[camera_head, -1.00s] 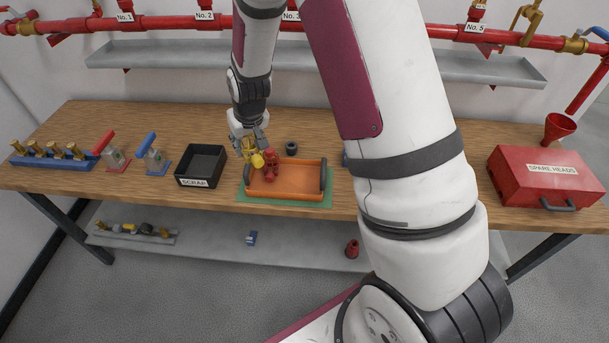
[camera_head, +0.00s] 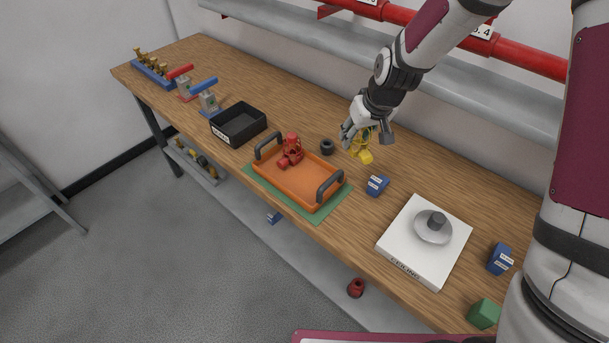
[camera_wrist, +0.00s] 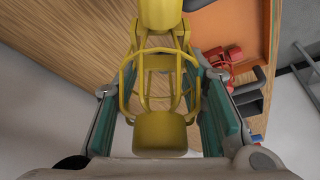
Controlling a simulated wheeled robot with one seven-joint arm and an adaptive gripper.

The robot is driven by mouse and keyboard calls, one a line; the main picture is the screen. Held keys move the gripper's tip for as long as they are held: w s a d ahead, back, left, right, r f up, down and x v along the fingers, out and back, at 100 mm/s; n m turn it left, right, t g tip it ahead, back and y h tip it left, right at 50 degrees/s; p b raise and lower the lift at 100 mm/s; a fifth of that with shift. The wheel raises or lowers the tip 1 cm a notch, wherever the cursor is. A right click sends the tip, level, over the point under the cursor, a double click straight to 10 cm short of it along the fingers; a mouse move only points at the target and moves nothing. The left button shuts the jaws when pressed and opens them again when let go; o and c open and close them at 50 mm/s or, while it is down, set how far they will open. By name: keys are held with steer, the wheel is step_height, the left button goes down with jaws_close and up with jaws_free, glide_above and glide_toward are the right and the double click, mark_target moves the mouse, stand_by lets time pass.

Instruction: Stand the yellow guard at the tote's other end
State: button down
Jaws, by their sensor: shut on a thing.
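The yellow guard (camera_head: 364,153) is a wire cage with solid yellow ends. My gripper (camera_head: 367,132) is shut on it, behind and to the right of the orange tote in the head view. In the wrist view the guard (camera_wrist: 160,133) sits between the two teal finger pads. The gap beneath it is hard to judge. The orange tote (camera_head: 309,191) has a dark handle at each end and lies on a green mat (camera_head: 331,207). Red fittings (camera_head: 291,152) stand in its far-left part; its near-right part is empty. The tote also shows in the wrist view (camera_wrist: 235,30).
A dark ring (camera_head: 327,147) stands behind the tote and a blue block (camera_head: 377,186) to its right. A black scrap bin (camera_head: 239,124) is to the left. A white plate with a grey disc (camera_head: 415,262) lies farther right. Bare bench separates them.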

steer(key=w+a+f+n+g+y+b, duration=0.1)
steer(key=w+a+f+n+y+b, duration=0.15)
steer(key=a+n+b, duration=0.65)
steer(key=m, duration=0.3)
glide_above(304, 172)
steer(key=s+d, duration=0.1)
steer(key=shift+h, duration=0.35)
step_height(304, 172, down, 6)
steer(key=shift+s+d+f, duration=0.1)
steer(key=shift+s+d, duration=0.05)
steer(key=shift+f, duration=2.3)
steer(key=shift+f, duration=0.15)
steer(key=c, duration=1)
jaws_free()
steer(key=p+v, duration=0.1)
steer(key=v, duration=1.1)
steer(key=shift+p, duration=0.35)
